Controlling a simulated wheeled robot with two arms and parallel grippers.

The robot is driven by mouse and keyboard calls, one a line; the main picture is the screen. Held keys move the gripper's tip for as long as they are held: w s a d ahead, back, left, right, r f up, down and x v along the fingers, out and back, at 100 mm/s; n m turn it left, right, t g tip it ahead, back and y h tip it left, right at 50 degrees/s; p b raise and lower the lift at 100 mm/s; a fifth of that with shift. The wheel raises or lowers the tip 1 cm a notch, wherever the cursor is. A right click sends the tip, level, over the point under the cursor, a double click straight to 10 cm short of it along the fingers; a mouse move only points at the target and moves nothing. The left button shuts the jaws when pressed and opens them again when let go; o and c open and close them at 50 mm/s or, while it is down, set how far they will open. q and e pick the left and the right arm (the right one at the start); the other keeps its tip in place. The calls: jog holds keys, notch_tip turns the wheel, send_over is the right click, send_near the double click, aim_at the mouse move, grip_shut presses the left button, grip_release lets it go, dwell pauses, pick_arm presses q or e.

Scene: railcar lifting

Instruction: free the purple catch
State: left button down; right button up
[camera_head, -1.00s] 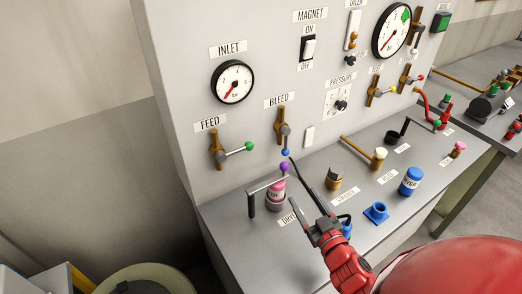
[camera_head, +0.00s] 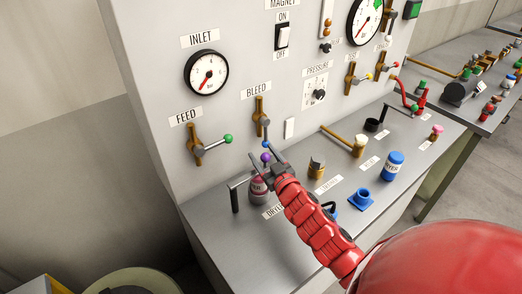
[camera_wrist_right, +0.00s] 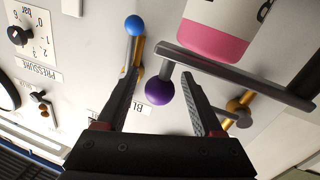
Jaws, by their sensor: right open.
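The purple catch is a round purple knob (camera_head: 266,157) on a dark bar (camera_head: 235,200) that reaches across a pink-and-white canister (camera_head: 258,190) on the bench. In the right wrist view the purple knob (camera_wrist_right: 159,93) shows at the end of the grey bar (camera_wrist_right: 235,77), by the canister's pink end (camera_wrist_right: 215,40). My right gripper (camera_head: 264,164) is at the knob. In the wrist view its two open fingers (camera_wrist_right: 162,78) stand on either side of the knob, with gaps visible. Whether the knob lies fully at finger depth I cannot tell. My left gripper is not in view.
The BLEED lever with a blue tip (camera_head: 265,122) is close above my right gripper. The FEED lever with a green tip (camera_head: 227,139) is to the left. A brass fitting (camera_head: 316,168), a blue cup (camera_head: 361,199) and a blue canister (camera_head: 393,165) stand to the right.

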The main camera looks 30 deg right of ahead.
jog(key=shift+w, duration=0.9)
grip_shut()
dwell(0.9)
